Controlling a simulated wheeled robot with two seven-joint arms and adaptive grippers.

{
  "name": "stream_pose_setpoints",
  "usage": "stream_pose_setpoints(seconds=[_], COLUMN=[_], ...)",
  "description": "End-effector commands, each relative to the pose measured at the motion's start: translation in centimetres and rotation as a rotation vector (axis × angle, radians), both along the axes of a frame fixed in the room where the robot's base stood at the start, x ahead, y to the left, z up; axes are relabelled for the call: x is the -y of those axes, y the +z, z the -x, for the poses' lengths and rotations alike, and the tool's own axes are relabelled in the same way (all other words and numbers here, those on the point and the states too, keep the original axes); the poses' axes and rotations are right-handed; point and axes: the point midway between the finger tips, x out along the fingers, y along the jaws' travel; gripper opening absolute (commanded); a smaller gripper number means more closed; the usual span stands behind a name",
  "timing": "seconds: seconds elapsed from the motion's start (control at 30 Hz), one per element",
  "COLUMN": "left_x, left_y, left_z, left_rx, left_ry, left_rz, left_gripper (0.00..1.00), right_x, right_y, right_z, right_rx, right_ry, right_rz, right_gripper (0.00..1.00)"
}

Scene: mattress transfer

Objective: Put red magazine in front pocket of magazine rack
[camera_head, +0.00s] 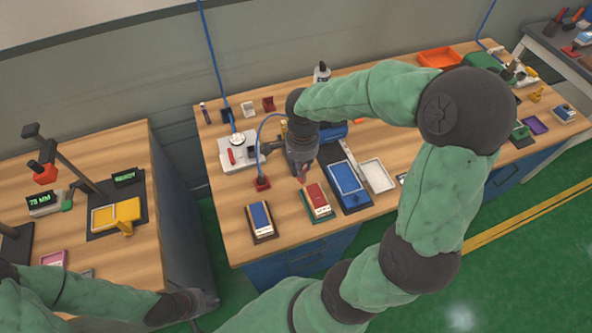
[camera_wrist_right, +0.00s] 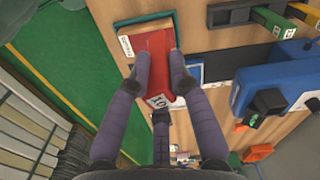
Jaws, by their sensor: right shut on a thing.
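My right gripper (camera_head: 303,173) points down over the front of the middle workbench. In the right wrist view its fingers (camera_wrist_right: 160,65) are shut on a red, flat, book-like thing (camera_wrist_right: 155,43), taken as the red magazine, with a white label near its lower end. A tan, labelled holder (camera_wrist_right: 128,40) lies beside or under it. In the head view a red cover (camera_head: 317,194) shows just below the fingertips, over a green-edged base; I cannot tell whether it is lifted. No magazine rack is clearly recognisable. My left gripper (camera_head: 203,301) is low at the left; its fingers are unclear.
A blue-topped booklet (camera_head: 260,217) in a dark holder lies to the left. A blue tray (camera_head: 347,184) and a white tray (camera_head: 377,175) lie to the right. Bare wood (camera_head: 235,195) shows at the bench's left front. A gap separates the left bench (camera_head: 140,265).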

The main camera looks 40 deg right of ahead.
Motion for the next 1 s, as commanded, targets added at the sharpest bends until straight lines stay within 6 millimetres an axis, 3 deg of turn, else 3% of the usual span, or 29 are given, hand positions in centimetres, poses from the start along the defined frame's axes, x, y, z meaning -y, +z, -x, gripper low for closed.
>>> stream_pose_setpoints(seconds=[0.2,0.37,0.47,0.9,1.0], left_x=[0.0,0.0,0.0,0.0,0.0], left_y=[-0.1,-0.2,-0.5,-1.8,-2.3], left_z=[0.0,0.0,0.0,0.0,0.0], left_rx=[0.001,0.001,0.001,0.000,0.001], left_ry=[0.000,0.000,0.000,0.000,0.000], left_rz=[0.000,0.000,0.000,0.000,0.000], left_gripper=[0.31,0.31,0.31,0.31,0.31], right_x=[1.7,2.1,2.5,5.0,5.4], right_y=[1.3,1.3,0.8,-2.8,-4.8], right_z=[2.5,2.8,1.8,-5.7,-7.0], right_rx=[0.003,0.001,-0.001,0.000,-0.001], right_ry=[-0.275,-0.348,-0.356,-0.354,-0.354], right_rz=[0.000,-0.001,-0.001,-0.001,-0.002], right_gripper=[0.00,0.00,0.00,0.00,0.00])
